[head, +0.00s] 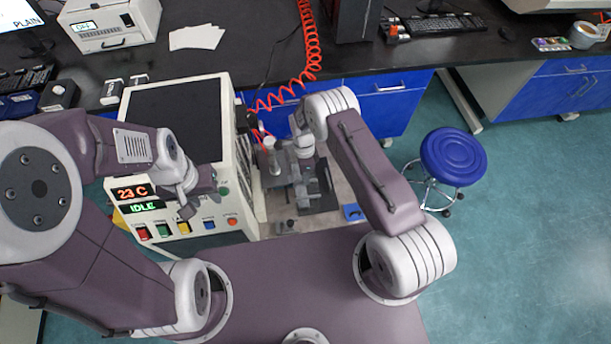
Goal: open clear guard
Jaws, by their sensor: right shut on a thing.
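The white rheometer (237,160) stands at the bench with a dark top and a front panel reading 23 C and IDLE. I cannot make out the clear guard. My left gripper (197,202) is in front of the control panel, apart from the buttons, with its fingers spread and empty. My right gripper (284,168) is beside the machine's right side, above a dark fixture (318,192). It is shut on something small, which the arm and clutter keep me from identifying. A pale cylinder-shaped part shows close to it.
A red coiled hose (311,45) hangs down to the machine's right side. Colored buttons (184,227) line the front panel. A small blue item (353,212) lies right of the fixture. A blue stool (453,157) stands on the open floor at right.

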